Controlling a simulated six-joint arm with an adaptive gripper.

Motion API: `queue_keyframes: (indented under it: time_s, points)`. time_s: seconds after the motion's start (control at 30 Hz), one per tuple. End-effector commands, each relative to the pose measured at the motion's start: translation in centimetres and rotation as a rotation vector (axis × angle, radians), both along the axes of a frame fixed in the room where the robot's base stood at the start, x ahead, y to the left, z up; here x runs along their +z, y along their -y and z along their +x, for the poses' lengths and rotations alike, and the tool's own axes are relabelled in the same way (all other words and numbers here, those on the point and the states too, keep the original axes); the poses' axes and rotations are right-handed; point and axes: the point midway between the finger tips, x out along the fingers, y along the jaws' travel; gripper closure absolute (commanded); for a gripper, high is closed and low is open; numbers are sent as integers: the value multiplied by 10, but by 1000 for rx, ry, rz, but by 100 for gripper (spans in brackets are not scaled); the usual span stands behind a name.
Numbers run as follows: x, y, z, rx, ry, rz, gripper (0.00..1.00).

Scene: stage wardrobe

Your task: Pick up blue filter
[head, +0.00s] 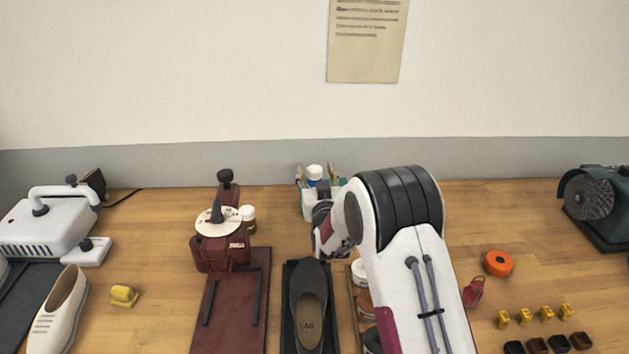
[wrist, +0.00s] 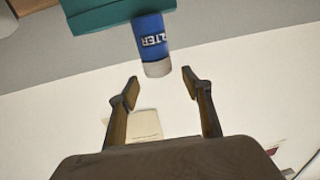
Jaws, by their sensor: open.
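The blue filter (wrist: 151,38) is a blue cylinder with a white end and white lettering partly readable as "LTER". In the wrist view it projects from a teal holder (wrist: 98,14), white end toward my gripper. In the head view the blue filter (head: 314,174) stands upright at the back centre with its white cap on top. My gripper (wrist: 161,84) is open and empty, its fingertips spread on either side of the filter's line and short of its white end. In the head view my arm hides much of the gripper.
A dark red stand (head: 222,250) with a white disc is left of my arm. An orange roll (head: 498,263) and small yellow pieces (head: 546,313) are at right. A grinder (head: 590,195) stands far right.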

Motion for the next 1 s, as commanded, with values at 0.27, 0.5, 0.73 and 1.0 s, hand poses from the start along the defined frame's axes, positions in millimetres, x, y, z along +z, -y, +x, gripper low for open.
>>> queue_keyframes:
  time_s: [0.27, 0.5, 0.73, 1.0]
  points:
    - [-1, 0, 0, 0, 1, 0, 51]
    - [-7, 0, 0, 0, 0, 0, 51]
    - [-29, 0, 0, 0, -1, 0, 51]
    - [-48, -1, 7, 0, 2, 1, 51]
